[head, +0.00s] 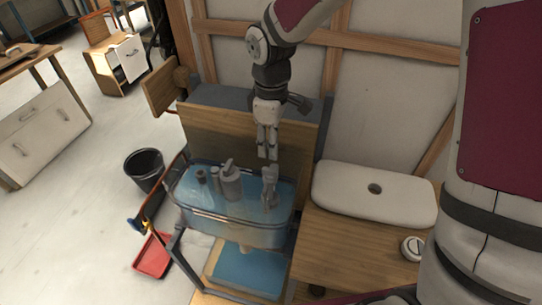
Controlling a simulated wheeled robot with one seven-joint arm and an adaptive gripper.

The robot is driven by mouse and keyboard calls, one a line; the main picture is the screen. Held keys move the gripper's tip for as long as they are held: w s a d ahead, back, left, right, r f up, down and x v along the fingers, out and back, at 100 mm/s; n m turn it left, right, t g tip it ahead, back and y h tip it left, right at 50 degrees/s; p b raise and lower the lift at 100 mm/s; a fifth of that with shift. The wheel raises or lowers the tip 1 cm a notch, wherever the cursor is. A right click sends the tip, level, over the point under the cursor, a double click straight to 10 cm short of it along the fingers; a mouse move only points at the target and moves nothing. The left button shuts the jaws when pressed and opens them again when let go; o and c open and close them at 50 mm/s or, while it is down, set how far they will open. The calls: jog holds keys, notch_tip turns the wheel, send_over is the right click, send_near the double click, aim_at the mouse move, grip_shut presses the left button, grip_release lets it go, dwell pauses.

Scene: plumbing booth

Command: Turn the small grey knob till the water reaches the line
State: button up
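My gripper (268,154) points down above the right part of a clear tub (247,238) with bluish water in it. Its two fingers are close together, and whether they are open or shut is too small to tell. Nothing shows between them. A grey fitting (269,188) stands just below the fingertips. Grey upright parts (230,182) stand to the left, with a short tilted piece on top. I cannot tell which of these is the small grey knob. No fill line can be made out on the tub.
A white basin (350,195) with a dark drain hole lies on the wooden counter (340,245) to the right, near a round white piece (412,248). A wooden board (200,130) stands behind the tub. A black bucket (145,168) and red tray (153,256) are on the floor left.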

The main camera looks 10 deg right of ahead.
jog(key=shift+r, duration=1.35)
jog(key=s+d+r+m+t+h, duration=0.1)
jog(key=s+d+r+m, duration=0.25)
jog(key=r, duration=0.25)
jog(key=s+d+r+m+t, duration=0.2)
jog(key=s+d+r+m, duration=0.1)
jog(key=s+d+r, duration=0.25)
jog(key=s+d+r+m+t, duration=0.1)
jog(key=s+d+r+m, duration=0.1)
jog(key=s, duration=0.4)
jog(key=s+d+r+m+t+y, duration=0.1)
jog(key=s+r+m, duration=0.1)
jog(key=s+m, duration=0.2)
jog(key=shift+s+d+r+m, duration=0.35)
jog(key=shift+s+d+r, duration=0.05)
jog(key=shift+s, duration=0.55)
dwell(0.5)
